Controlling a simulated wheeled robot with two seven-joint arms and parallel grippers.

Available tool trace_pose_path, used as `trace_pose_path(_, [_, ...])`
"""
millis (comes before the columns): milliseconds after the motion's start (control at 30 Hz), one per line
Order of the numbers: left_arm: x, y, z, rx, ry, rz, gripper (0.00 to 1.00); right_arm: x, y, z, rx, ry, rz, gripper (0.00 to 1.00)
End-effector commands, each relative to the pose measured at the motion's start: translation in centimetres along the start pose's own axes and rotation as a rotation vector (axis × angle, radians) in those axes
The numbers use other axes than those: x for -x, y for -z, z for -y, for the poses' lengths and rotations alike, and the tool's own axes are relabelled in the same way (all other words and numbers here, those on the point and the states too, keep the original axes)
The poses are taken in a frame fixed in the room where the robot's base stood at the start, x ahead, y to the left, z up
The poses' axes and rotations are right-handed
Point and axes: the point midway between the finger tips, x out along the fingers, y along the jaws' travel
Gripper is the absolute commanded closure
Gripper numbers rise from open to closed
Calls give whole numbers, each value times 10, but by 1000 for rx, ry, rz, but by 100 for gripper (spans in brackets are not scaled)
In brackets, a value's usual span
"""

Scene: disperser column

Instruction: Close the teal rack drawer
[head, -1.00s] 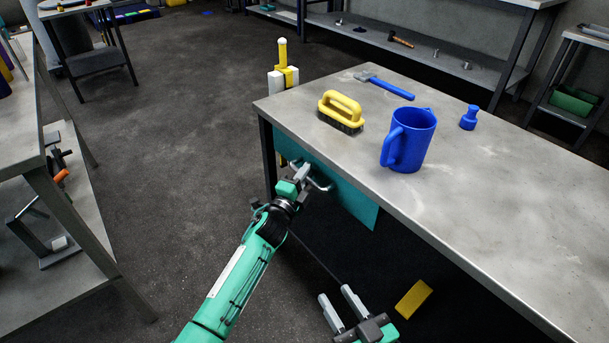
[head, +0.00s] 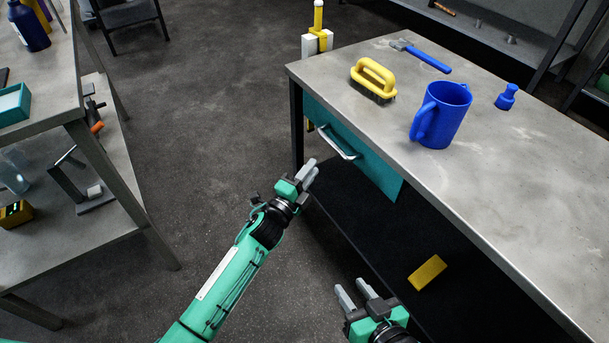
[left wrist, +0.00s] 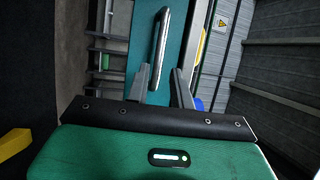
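The teal drawer (head: 378,172) sits under the grey worktable's top. Its front looks flush or nearly flush with the table edge; I cannot tell if a small gap is left. Its silver handle (head: 340,144) is bare. My left gripper (head: 307,170) is in front of and below the handle, apart from it and empty. In the left wrist view its two fingers (left wrist: 162,88) stand apart, with the handle (left wrist: 168,45) beyond them on the teal front (left wrist: 143,40). My right gripper (head: 354,290) is open and empty, low near the table's lower shelf.
On the worktable (head: 500,200) stand a yellow brush (head: 375,75), a blue pitcher (head: 445,115), a blue bottle (head: 507,97) and a blue-handled hammer (head: 425,57). A yellow block (head: 427,272) lies below. A loaded shelf unit (head: 100,165) stands left. The floor between is clear.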

Motion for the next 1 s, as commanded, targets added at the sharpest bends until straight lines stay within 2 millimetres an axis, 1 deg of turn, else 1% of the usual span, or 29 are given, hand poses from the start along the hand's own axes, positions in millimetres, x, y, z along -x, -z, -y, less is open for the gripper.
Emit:
trace_pose_path(33, [8,0,0,0,-1,1,77,0,1,-1,1,-3,7,64])
trace_pose_path(100, [14,0,0,-1,0,0,77,1,0,-2,3,-6,18,64])
trace_pose_path(233, [21,0,0,0,1,0,77,1,0,-3,4,-9,28,64])
trace_pose_path(833, [25,0,0,13,-2,5,77,1,0,-4,4,-9,30,64])
trace_pose_path(933, [38,2,-3,87,-14,32,77,1,0,-4,4,-9,30,64])
trace_pose_path(967, [45,3,-4,126,-21,47,77,1,0,-4,4,-9,30,64])
trace_pose_path(1000, [55,5,-6,190,-31,69,77,1,0,-4,4,-9,30,64])
